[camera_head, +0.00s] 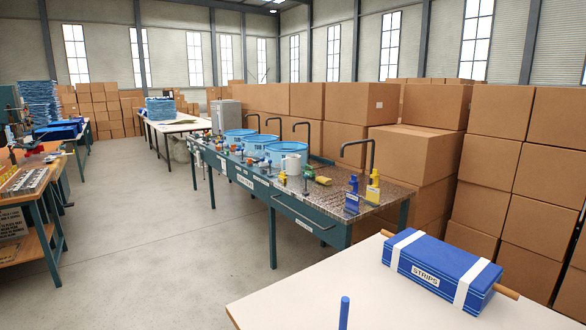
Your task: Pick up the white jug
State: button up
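A white jug (292,163) stands on the long teal-framed workbench (400,192) in the middle of the head view. It looks upright, in front of the blue tubs and near the bench's front side. It is small in the picture, so its handle is hard to make out. My gripper is not in view, and nothing is seen touching the jug.
Blue tubs (280,150), small tools and yellow and blue bottles (373,188) crowd the bench. A pale table (300,300) with a blue STRIPS bundle (440,268) is nearest. Cardboard boxes (500,110) line the right. Grey floor (150,240) is open at left.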

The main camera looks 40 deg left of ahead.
aim_at(293, 161)
jog(key=i+j+u, duration=0.5)
jog(key=j+u, duration=0.25)
jog(key=i+j+u, duration=0.2)
jog(key=u, duration=0.25)
jog(key=i+j+u, duration=0.15)
jog(key=i+u, duration=0.25)
jog(key=i+j+u, duration=0.15)
jog(key=u, duration=0.3)
jog(key=i+u, duration=0.4)
jog(key=i, duration=1.1)
jog(key=i+z, duration=0.3)
jog(key=i, duration=0.2)
jog(key=i+z, duration=0.35)
jog(key=i, duration=0.15)
jog(key=i+j+z, duration=0.3)
jog(key=i, duration=0.2)
jog(key=l, duration=0.1)
